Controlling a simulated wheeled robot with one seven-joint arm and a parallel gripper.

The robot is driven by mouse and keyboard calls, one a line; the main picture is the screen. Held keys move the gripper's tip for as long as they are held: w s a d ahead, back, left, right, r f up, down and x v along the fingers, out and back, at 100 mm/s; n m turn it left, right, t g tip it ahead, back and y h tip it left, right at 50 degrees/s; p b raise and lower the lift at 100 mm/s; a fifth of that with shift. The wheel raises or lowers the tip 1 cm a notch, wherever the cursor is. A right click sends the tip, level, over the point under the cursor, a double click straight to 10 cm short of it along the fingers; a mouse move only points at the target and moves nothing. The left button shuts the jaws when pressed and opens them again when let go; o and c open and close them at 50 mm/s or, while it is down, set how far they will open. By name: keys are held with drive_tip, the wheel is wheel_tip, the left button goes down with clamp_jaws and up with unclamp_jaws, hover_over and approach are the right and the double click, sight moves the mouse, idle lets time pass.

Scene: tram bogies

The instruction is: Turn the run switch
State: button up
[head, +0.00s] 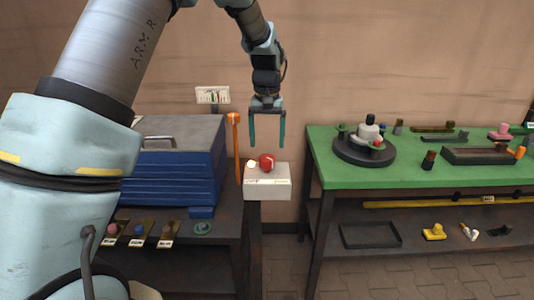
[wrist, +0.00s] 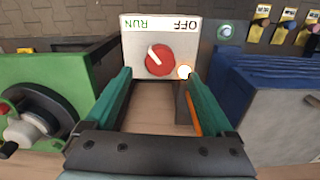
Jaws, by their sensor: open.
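The run switch is a red round knob (head: 267,161) with a white pointer, set in a pale box (head: 268,186) on a post. In the wrist view the knob (wrist: 159,59) sits below the words RUN and OFF, which appear upside down, and its pointer leans toward RUN. A lit round lamp (wrist: 184,71) is beside the knob. My gripper (head: 267,143) hangs above the box with its two teal fingers apart and empty. In the wrist view the gripper (wrist: 182,75) has its fingers on either side of the knob's line, apart from it.
A blue toolbox (head: 175,170) stands close on the left, with an orange upright bar (head: 235,145) between it and the switch box. A green workbench (head: 420,172) with parts on it stands on the right. A gap separates the switch post from that bench.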

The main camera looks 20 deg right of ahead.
sight(267, 157)
wheel_tip(267, 157, up, 6)
drive_tip(key=shift+b, duration=0.45)
